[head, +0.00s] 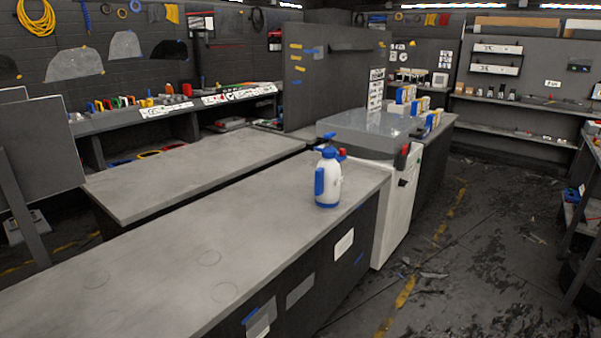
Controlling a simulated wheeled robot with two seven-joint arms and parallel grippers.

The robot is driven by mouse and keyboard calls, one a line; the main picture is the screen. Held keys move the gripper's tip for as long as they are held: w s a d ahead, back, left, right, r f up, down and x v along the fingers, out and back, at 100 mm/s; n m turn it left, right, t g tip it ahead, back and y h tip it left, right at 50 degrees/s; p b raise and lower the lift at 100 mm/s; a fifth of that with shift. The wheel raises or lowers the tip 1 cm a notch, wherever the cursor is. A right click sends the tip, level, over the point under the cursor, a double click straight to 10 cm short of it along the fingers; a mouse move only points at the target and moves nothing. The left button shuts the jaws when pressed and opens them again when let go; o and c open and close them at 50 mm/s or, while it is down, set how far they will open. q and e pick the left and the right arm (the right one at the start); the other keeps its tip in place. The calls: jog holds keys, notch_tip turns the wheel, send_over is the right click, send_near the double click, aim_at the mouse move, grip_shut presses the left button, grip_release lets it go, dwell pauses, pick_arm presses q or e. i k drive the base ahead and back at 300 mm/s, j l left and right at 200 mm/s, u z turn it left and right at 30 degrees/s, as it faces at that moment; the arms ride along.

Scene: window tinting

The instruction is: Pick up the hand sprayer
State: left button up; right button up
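The hand sprayer (331,181) is a white bottle with a blue base, a blue handle on its left side and a blue top with a small red part. It stands upright near the far right end of the long grey workbench (150,270), close to the bench's right edge. Neither of my grippers is in view, and nothing touches the sprayer.
A second grey bench (190,175) lies behind, with a dark gap between. A white cabinet (403,205) stands just right of the bench's far end. Open floor (480,270) with scattered debris lies to the right. The near bench top is clear around the sprayer.

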aim_at(328, 179)
jog(key=i+l+u, duration=0.15)
jog(key=u, duration=0.2)
jog(key=i+l+u, duration=0.1)
jog(key=u, duration=0.25)
jog(key=i+l+u, duration=0.1)
jog(key=l+u, duration=0.25)
jog(key=i+l+u, duration=0.25)
jog(key=l, duration=0.5)
jog(key=i+l+u, duration=0.2)
jog(key=l, duration=0.6)
jog(key=l+u, duration=0.25)
jog(key=l, duration=0.5)
